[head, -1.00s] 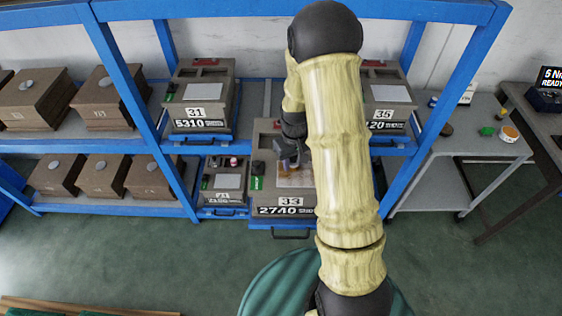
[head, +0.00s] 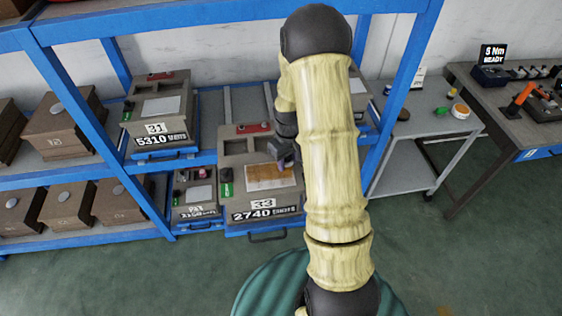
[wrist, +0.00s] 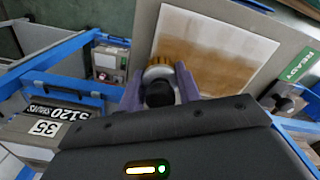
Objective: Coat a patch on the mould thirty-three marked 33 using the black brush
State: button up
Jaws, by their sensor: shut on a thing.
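Mould 33 (head: 235,196) is a grey-brown block marked 33 and 2740, on the shelf tray left of my arm. Its rectangular patch (head: 262,178) is brown. My gripper (head: 285,153) is above the patch's far right part. In the wrist view my gripper (wrist: 160,88) has its purple fingers shut on the black brush (wrist: 160,93). Its tan bristles overlap the patch's near edge; I cannot tell whether they touch.
Mould 31 (head: 155,128) and a smaller mould (head: 194,212) stand to the left. Brown boxes (head: 60,128) fill the left shelves. A blue shelf post (head: 405,80) rises right of my arm. A grey side table (head: 425,130) holds small items.

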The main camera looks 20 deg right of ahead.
aim_at(292, 161)
jog(key=shift+s+d, duration=0.2)
jog(key=shift+d, duration=0.6)
notch_tip(292, 161, up, 4)
jog(key=p, duration=0.2)
jog(key=shift+a+r+p, duration=0.1)
jog(key=shift+p, duration=0.3)
jog(key=shift+r+p, duration=1.35)
jog(key=shift+r, duration=0.55)
